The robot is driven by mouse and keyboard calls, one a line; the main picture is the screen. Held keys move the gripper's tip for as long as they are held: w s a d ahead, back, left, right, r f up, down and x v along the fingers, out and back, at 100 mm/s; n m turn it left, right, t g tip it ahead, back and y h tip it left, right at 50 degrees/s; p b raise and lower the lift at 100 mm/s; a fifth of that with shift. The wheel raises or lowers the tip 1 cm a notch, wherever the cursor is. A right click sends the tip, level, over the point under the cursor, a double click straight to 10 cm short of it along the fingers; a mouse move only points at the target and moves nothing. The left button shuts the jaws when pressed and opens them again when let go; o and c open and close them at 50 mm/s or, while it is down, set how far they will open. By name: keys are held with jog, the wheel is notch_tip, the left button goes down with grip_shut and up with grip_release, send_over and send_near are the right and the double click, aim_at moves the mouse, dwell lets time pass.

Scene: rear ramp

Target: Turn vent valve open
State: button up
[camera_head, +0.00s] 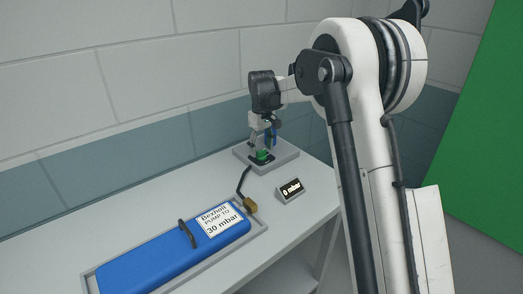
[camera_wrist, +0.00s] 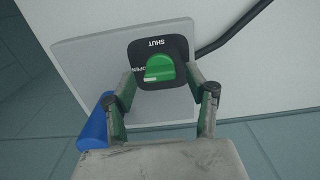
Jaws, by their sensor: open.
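The vent valve is a green knob (camera_head: 262,156) on a grey base plate (camera_head: 284,158) at the back of the bench. In the wrist view the green knob (camera_wrist: 166,69) sits on a black dial plate (camera_wrist: 178,48) marked SHUT and, partly hidden, OPEN at its left. A pale mark shows at the knob's lower left, on the OPEN side. My gripper (camera_head: 262,143) points down just above the knob. In the wrist view its open fingers (camera_wrist: 162,76) stand either side of the knob; I cannot tell whether they touch it.
A blue bag (camera_head: 170,258) labelled "Bexhoil PUMP TO 30 mbar" lies in a tray at the front left. A black hose (camera_head: 243,180) meets its brass fitting (camera_head: 250,205). A display (camera_head: 290,190) reads 0 mbar.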

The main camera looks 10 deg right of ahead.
aim_at(262, 151)
notch_tip(262, 151, up, 11)
dwell(0.4)
jog(key=s+r+m+t, duration=0.15)
jog(key=s+r, duration=0.25)
jog(key=s, duration=0.7)
jog(key=s+r+m+t, duration=0.1)
jog(key=s+r+t, duration=0.15)
jog(key=s, duration=0.85)
jog(key=s+f+m+t, duration=0.1)
jog(key=s+f, duration=0.3)
jog(key=s, duration=0.6)
jog(key=s+f+m+t, duration=0.1)
jog(key=s+f, duration=0.3)
jog(key=s, duration=0.6)
jog(key=shift+f+m+t, duration=0.15)
jog(key=shift+m+t, duration=0.2)
jog(key=shift+t, duration=0.25)
